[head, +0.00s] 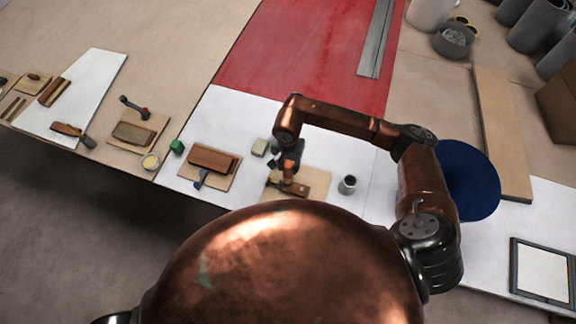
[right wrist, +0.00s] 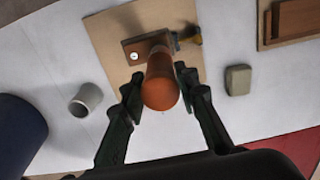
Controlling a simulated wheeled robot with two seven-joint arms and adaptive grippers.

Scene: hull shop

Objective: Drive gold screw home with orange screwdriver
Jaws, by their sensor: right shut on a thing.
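My right gripper (head: 289,166) is over the near edge of the white bench and also shows in the right wrist view (right wrist: 160,88). Its fingers are shut on the orange screwdriver (right wrist: 161,86), with the rounded handle end facing the wrist camera. The handle also shows in the head view (head: 288,176). The screwdriver points down toward a brown block (right wrist: 138,48) on a tan board (right wrist: 112,28). Its tip is hidden behind the handle. A pale round screw head (right wrist: 134,56) shows on the block beside the handle. I cannot make out the gold screw. My left gripper is not in view.
A grey cup (head: 347,184) stands right of the board, and a small beige block (head: 259,147) lies left of it. A board with a brown block (head: 212,159) is further left. A blue disc (head: 470,180) lies at right. A dark-framed panel (head: 543,272) is near right.

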